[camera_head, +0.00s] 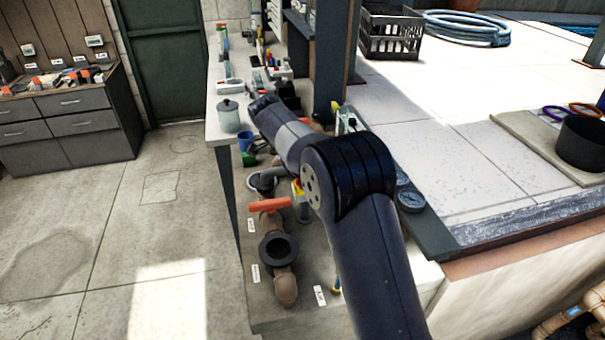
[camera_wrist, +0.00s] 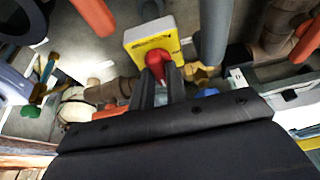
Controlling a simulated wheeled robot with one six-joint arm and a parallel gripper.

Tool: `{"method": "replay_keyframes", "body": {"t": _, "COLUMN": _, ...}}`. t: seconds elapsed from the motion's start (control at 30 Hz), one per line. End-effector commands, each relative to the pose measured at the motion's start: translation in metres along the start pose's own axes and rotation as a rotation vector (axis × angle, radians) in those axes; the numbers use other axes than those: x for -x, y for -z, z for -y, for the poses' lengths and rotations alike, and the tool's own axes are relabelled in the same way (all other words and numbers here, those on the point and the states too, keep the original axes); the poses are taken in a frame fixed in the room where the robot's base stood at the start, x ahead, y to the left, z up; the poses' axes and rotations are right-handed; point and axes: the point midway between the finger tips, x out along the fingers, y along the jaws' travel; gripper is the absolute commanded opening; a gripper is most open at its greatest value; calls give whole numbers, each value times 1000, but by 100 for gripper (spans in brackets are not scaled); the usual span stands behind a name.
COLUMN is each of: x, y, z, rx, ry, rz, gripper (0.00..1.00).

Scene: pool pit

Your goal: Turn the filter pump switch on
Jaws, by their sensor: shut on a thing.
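The switch is a yellow box (camera_wrist: 152,42) with a red knob (camera_wrist: 156,62), upper middle in the wrist view. My gripper (camera_wrist: 160,82) has its two dark fingers on either side of the red knob and is shut on it. The fingers hide the knob's lower end. I cannot read any on or off mark on the box. In the head view the yellow box (camera_head: 297,188) shows only in part beside my arm. My gripper is hidden there.
A pipe with an orange-handled valve (camera_head: 270,205) and a black ring flange (camera_head: 278,248) stands close in front. Open floor (camera_head: 140,240) is at left.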

Motion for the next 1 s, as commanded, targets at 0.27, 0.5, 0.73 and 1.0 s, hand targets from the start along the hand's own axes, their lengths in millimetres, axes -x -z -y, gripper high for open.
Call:
{"method": "replay_keyframes", "body": {"t": 0.27, "x": -2, "y": -1, "z": -1, "rx": 0, "ry": -6, "rz": 1, "gripper": 16}}
{"method": "replay_keyframes", "body": {"t": 0.5, "x": -2, "y": -1, "z": -1, "rx": 1, "ry": -5, "rz": 0, "gripper": 36}}
{"method": "replay_keyframes", "body": {"t": 0.73, "x": -1, "y": 0, "z": 0, "rx": 1, "ry": -2, "rz": 0, "gripper": 36}}
{"method": "replay_keyframes", "body": {"t": 1.0, "x": 30, "y": -1, "z": 0, "rx": 0, "ry": 3, "rz": 1, "gripper": 36}}
